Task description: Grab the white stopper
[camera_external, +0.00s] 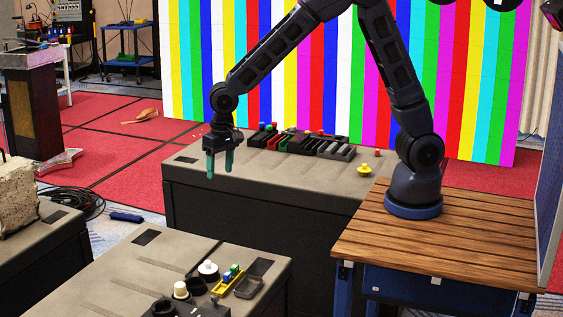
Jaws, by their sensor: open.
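On the near grey case top (160,250), a white knobbed piece (208,267) sits on a dark round base. A cream-white cylinder (180,288) stands just left of it, by dark round pieces. Either could be the white stopper; I cannot tell which. My gripper (220,168) has green fingers, points down and is open, with nothing seen between the fingers. It hangs in front of the far grey case's left part, well above and behind both white pieces in the picture.
A yellow tray (227,283) with small coloured blocks and a grey open tray (249,288) lie right of the white pieces. The far case (300,173) carries dark trays (302,143) and a yellow knob (365,169). The near case's left part is mostly bare.

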